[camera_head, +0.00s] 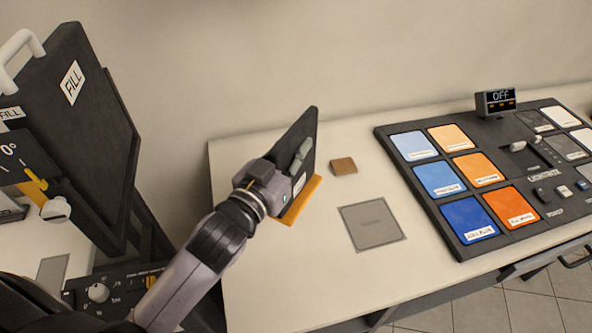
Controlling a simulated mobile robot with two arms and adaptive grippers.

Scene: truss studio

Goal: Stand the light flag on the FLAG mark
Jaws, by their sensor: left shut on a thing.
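The light flag (308,128) is a dark upright panel near the left end of the white table, with an orange strip (301,202) at its foot. My left gripper (295,165) is shut on it from the left side; the fingers partly hide the panel's lower part. I cannot tell whether its foot touches the table. The mark (372,225) is a grey square on the table, right of the flag and nearer the front; its faint lettering is too small to read. The mark is bare. My right gripper is out of view.
A small brown block (343,166) lies on the table (285,290) behind the mark. A dark lighting panel (450,232) with blue and orange tiles fills the right side, with a small OFF display (496,102) behind. A large black FILL panel (75,110) stands at left.

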